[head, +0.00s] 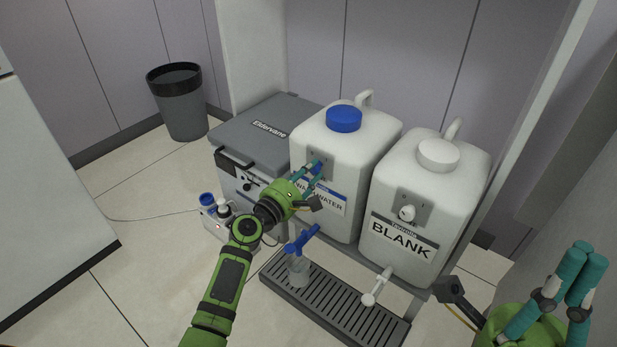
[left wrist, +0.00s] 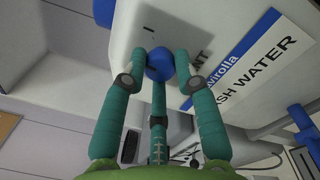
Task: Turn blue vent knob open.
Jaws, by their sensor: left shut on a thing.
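The blue vent knob (left wrist: 160,64) sits on the front of the white wash water container (head: 352,140), beside its blue-and-white label. My left gripper (head: 314,168) is shut on the knob. In the left wrist view, teal fingers (left wrist: 160,72) close on the knob from both sides, with a third finger below it. The fingers partly hide the knob in the head view, and its exact turn angle is unclear. My right gripper (head: 582,262) is at the lower right, away from the containers; its fingers point up and their opening is unclear.
The BLANK container (head: 425,195), with a white knob (head: 407,213), stands to the right. A blue tap (head: 302,238) is above a clear vessel (head: 298,270) on the drip tray (head: 345,318). A grey box (head: 262,130) stands left; a bin (head: 178,110) is behind. Open floor lies left.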

